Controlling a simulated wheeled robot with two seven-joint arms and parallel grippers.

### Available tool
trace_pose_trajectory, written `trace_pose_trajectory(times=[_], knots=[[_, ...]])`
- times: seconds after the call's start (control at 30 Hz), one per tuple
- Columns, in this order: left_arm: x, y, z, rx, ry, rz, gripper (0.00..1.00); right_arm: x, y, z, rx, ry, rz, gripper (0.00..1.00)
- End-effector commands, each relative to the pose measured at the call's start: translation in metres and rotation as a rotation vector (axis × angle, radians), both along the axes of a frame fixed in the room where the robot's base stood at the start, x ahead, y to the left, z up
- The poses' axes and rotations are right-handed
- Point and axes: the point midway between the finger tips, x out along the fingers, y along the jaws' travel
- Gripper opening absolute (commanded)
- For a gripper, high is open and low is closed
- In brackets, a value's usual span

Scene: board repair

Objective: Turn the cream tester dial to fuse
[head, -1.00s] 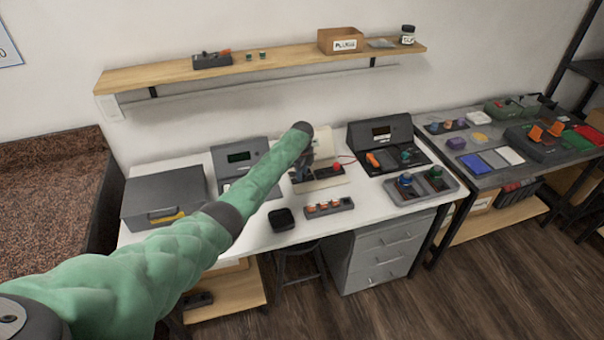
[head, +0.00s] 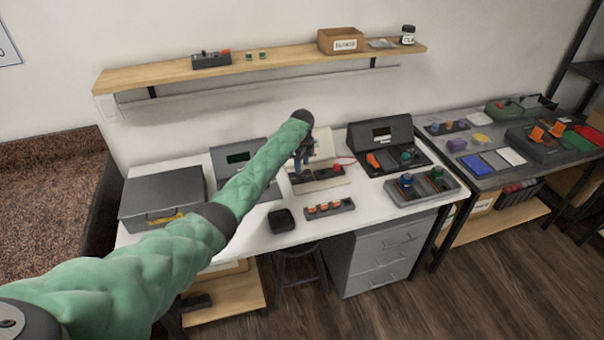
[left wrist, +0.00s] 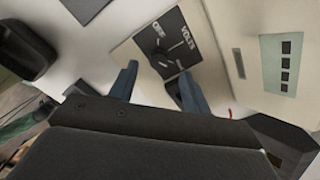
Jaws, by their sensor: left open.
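The cream tester (left wrist: 125,52) shows in the left wrist view, with a black dial plate (left wrist: 167,28) on its face. The plate carries the white words OFF and VOLTS; I cannot read a fuse mark. The dark dial knob (left wrist: 162,60) is on the lower part of the plate, and its pointing direction is unclear. My left gripper (left wrist: 160,88) is open, its two blue fingers apart near the plate's lower edge, with nothing between them. In the head view the left gripper (head: 303,167) hangs over the white table, and my arm hides much of what is behind it.
The white table (head: 245,236) also holds a grey case (head: 160,190), a black box (head: 281,220), a tray of orange parts (head: 328,208) and a dark console (head: 380,140). A shelf (head: 290,64) runs above.

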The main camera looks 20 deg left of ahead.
Motion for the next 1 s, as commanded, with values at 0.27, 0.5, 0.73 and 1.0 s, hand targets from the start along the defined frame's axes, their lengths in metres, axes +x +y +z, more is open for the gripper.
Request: trace_pose_trajectory(times=[0.27,0.5,0.73,1.0], knots=[[0.000,0.000,0.027,0.001,-0.001,0.000,0.48,0.008,0.006,0.016,0.004,0.013,-0.005,0.36],[0.000,0.000,0.031,0.001,0.000,0.000,0.48,0.009,0.006,0.019,0.004,0.014,-0.006,0.36],[0.000,0.000,0.030,0.000,0.000,0.000,0.48,0.009,0.006,0.019,0.004,0.014,-0.006,0.36],[0.000,0.000,0.053,0.000,0.000,0.000,0.48,-0.016,-0.002,0.004,-0.002,0.028,-0.002,0.36]])
